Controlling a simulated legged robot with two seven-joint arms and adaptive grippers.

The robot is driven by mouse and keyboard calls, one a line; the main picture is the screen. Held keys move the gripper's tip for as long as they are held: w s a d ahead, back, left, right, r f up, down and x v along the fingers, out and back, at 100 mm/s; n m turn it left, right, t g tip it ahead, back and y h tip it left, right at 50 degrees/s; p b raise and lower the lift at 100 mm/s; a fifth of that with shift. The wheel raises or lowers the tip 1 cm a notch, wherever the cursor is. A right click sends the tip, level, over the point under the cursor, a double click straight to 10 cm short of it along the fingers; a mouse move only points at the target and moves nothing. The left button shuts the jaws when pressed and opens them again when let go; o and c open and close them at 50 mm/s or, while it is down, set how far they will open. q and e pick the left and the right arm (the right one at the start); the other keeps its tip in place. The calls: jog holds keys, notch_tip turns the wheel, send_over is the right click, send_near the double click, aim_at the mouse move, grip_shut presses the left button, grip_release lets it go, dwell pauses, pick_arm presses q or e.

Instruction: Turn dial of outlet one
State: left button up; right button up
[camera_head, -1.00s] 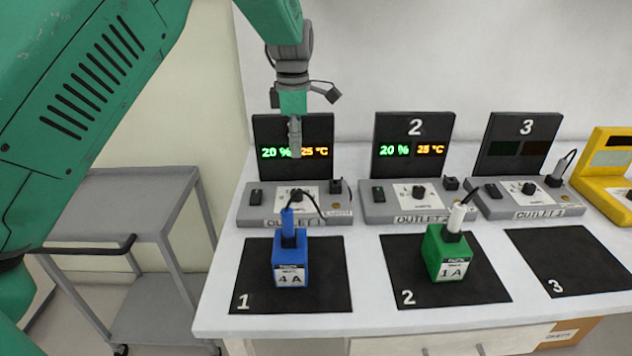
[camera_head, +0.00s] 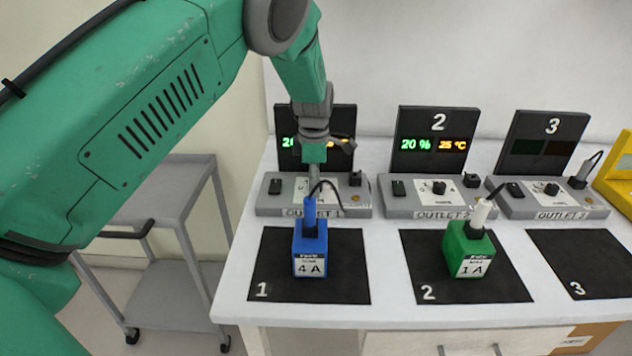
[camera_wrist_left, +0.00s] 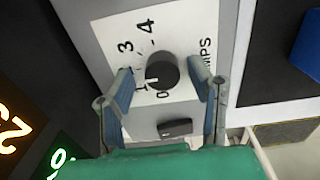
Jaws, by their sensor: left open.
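Outlet one (camera_head: 272,207) is the leftmost grey box on the table, with a black display panel partly hidden behind my left arm. Its round black dial (camera_wrist_left: 161,71) shows in the left wrist view on a white plate marked with numbers, with the pointer near 1. My left gripper (camera_wrist_left: 164,78) is open, its two fingers on either side of the dial with gaps visible. In the head view the left gripper (camera_head: 315,184) is above outlet one and hides the dial. My right gripper is not in view.
A blue 4 A block (camera_head: 310,250) stands on mat 1 in front of outlet one, its cable rising near my gripper. A green 1 A block (camera_head: 468,252) stands on mat 2. Outlet two (camera_head: 420,205) and outlet three (camera_head: 545,205) lie to the right. A grey cart (camera_head: 170,200) stands left.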

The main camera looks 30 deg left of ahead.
pick_arm(q)
jog(key=shift+a, duration=0.1)
jog(key=c, duration=0.4)
jog(key=shift+r, duration=0.1)
grip_shut()
jog(key=shift+d+r, duration=0.1)
jog(key=shift+d, duration=0.3)
jog(key=shift+w+a, duration=0.1)
jog(key=shift+r, duration=0.1)
